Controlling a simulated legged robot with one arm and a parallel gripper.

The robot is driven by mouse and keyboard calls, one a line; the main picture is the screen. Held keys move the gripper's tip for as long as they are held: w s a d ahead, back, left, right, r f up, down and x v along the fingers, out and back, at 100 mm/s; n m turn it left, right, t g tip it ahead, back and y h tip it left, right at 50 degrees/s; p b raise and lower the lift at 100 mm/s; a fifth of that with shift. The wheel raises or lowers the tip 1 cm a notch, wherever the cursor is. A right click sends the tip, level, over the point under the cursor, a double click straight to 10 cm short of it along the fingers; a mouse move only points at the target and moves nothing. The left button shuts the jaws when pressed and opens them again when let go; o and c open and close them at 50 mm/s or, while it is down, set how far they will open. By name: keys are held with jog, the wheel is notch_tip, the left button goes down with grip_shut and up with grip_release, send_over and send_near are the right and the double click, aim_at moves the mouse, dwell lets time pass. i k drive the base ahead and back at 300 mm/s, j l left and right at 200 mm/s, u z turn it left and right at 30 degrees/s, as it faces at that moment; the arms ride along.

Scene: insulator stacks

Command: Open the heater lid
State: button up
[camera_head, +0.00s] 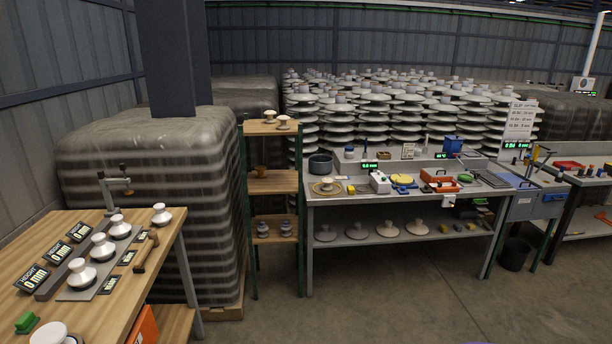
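My gripper is not in view. No object is clearly marked as the heater, and I cannot tell which one it is. A dark round pot (320,164) stands at the left end of the grey workbench (350,196), and I cannot tell whether a lid covers it. A blue box (452,145) stands on the raised back shelf of that bench. A grey cabinet with blue panels (524,207) stands at the bench's right end; whether any part of it is a lid is unclear.
A wooden table (75,225) at the left holds several white insulators and a hammer (146,251). A narrow wooden shelf (272,184) and wrapped pallets (150,170) stand behind it. Insulator stacks (400,115) fill the back. A black bin (514,254) stands below the cabinet. The floor (400,290) in front is clear.

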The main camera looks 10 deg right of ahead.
aim_at(434, 172)
jog(key=i+z, duration=0.25)
jog(key=i, duration=0.35)
jog(key=i+j+z, duration=0.1)
jog(key=i+z, duration=0.15)
jog(key=i, duration=0.35)
jog(key=i+j+z, duration=0.2)
jog(key=i, duration=0.4)
jog(key=i+l+z, duration=0.3)
jog(key=i, duration=0.8)
jog(key=i+j+z, duration=0.1)
jog(key=i+z, duration=0.2)
jog(key=i, duration=0.75)
jog(key=i+u, duration=0.1)
jog(key=i, duration=0.45)
